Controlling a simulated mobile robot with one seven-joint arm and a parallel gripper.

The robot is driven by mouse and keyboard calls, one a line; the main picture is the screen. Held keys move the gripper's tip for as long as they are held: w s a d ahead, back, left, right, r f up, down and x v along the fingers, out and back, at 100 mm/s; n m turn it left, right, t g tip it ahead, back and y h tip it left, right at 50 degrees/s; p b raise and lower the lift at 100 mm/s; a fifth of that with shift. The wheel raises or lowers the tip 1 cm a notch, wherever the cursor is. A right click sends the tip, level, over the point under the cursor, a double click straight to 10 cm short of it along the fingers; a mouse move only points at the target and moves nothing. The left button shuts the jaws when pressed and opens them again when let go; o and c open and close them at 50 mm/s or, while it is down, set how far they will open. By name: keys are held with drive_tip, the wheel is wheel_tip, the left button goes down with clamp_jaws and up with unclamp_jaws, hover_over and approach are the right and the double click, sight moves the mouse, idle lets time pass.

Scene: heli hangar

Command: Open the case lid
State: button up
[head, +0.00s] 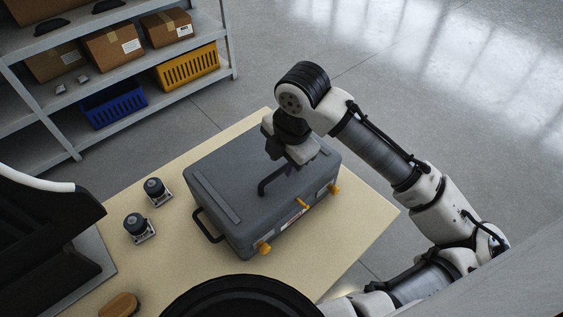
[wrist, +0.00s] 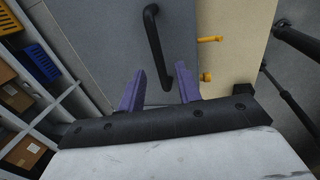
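A grey case (head: 235,190) stands on the table with its lid (head: 222,173) down. A black bar handle (head: 268,185) rises from the lid; it also shows in the wrist view (wrist: 153,40). Yellow latches (head: 264,247) sit along the case's front side, and two show in the wrist view (wrist: 207,76). Another black handle (head: 206,228) is on the left end. My gripper (wrist: 160,88) is over the lid, its two purple fingers apart and empty. The lid handle's near end lies between the fingertips in the picture; I cannot tell whether they touch it.
Two small dark-topped devices (head: 155,188) (head: 137,224) stand on the table (head: 345,228) left of the case. A wooden-topped object (head: 119,306) lies at the near edge. A shelf (head: 60,130) with boxes, a blue bin (head: 113,104) and a yellow bin (head: 188,68) stands behind.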

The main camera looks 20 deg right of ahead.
sight(280, 170)
drive_tip(key=shift+w+a+f, duration=0.1)
drive_tip(key=shift+w+f, duration=0.1)
drive_tip(key=shift+f, duration=0.55)
drive_tip(key=shift+w+f, duration=0.15)
drive_tip(key=shift+f, duration=0.6)
clamp_jaws()
